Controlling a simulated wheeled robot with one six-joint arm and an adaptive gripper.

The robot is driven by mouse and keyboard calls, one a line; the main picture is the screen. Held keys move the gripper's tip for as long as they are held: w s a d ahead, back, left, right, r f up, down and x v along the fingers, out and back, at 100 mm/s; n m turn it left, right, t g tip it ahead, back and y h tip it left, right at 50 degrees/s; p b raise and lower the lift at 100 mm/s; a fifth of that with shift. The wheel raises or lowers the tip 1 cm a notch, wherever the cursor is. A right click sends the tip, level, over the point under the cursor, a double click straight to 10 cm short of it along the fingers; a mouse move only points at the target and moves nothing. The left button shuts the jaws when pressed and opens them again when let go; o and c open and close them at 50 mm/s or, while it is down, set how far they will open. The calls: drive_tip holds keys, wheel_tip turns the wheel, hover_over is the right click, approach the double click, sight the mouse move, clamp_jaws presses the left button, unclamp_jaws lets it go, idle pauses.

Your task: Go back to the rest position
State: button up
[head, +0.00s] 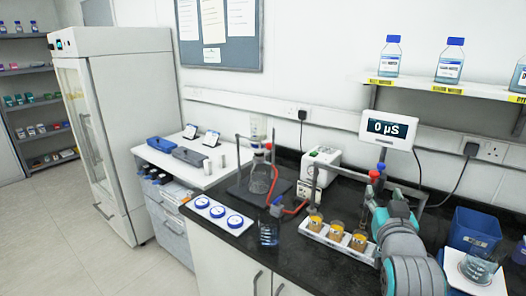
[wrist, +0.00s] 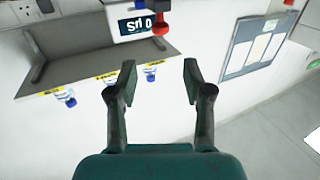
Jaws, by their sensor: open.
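My gripper (wrist: 159,80) is open in the wrist view, with its two dark fingers apart and nothing between them. The wrist view is upside down and shows the wall, the shelf and the meter behind the fingers. In the head view my grey and teal arm rises at the lower right, in front of the bench. The fingertips cannot be made out clearly there.
Glassware on stands, a beaker (head: 269,233) and a white tray with blue discs (head: 202,203) are further left. A meter reading 0 µS (head: 388,128), a blue bin (head: 474,230) and a shelf with bottles are near the right.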

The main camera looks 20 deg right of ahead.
drive_tip(key=s+a+f+n+y, duration=0.15)
drive_tip(key=s+a+f, duration=0.25)
drive_tip(key=f, duration=0.4)
drive_tip(key=s+a+f+n+y, duration=0.1)
drive_tip(key=s+a+f+y, duration=0.1)
drive_tip(key=s+a+f, duration=0.45)
drive_tip(key=s+a+f+n+y, duration=0.2)
drive_tip(key=a+f, duration=0.1)
drive_tip(key=f, duration=0.7)
drive_tip(key=s+a+f+y, duration=0.1)
drive_tip(key=s+a+f, duration=0.2)
drive_tip(key=s, duration=1)
drive_tip(key=s+a+f+n+y, duration=0.1)
drive_tip(key=s+a, duration=0.4)
drive_tip(key=s, duration=0.9)
drive_tip(key=shift+s+f+g+y, duration=0.25)
drive_tip(key=shift+f+g+y, duration=0.15)
drive_tip(key=shift+f+y, duration=0.45)
